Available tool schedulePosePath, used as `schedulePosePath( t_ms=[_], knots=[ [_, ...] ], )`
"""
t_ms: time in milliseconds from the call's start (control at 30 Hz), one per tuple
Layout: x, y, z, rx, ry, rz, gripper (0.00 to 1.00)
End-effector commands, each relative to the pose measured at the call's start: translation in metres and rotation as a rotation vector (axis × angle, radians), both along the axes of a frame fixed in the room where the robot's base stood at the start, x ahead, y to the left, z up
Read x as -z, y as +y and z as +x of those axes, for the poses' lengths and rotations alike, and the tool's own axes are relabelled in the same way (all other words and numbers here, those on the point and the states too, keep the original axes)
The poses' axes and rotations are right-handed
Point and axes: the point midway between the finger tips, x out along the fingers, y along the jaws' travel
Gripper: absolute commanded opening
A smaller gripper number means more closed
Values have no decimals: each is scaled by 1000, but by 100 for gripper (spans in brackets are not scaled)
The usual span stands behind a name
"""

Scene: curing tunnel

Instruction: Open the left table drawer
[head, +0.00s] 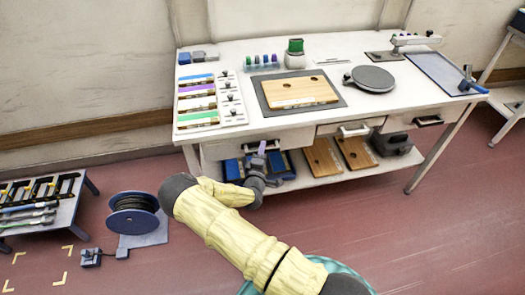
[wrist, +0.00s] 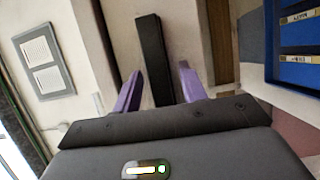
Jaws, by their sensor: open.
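The worktable (head: 330,58) stands against the wall with drawers under its top. The left drawer front (head: 226,150) is a pale panel under the table's left part. It appears flush, and my gripper hides part of it, so its handle cannot be made out in the head view. My gripper (head: 262,147) is in front of this drawer, near its lower edge. In the wrist view my gripper (wrist: 160,76) has its two purple fingers apart, with nothing held. A long dark bar (wrist: 152,58) shows beyond and between the fingertips; whether it is the drawer handle is unclear.
The lower shelf holds blue bins (head: 284,162), wooden boards (head: 322,158) and a dark device (head: 390,144). A cable reel (head: 133,212) and a low rack (head: 42,205) stand at left. Floor at right is clear.

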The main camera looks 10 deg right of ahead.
Motion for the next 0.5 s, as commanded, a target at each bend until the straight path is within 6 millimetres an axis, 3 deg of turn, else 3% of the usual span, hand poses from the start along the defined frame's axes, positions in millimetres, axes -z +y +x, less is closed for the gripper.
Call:
schedulePosePath(
  t_ms=[333,500],
  knots=[
    [0,-2,5,0,1,-1,42],
    [0,-2,5,0,1,0,10]
  ],
)
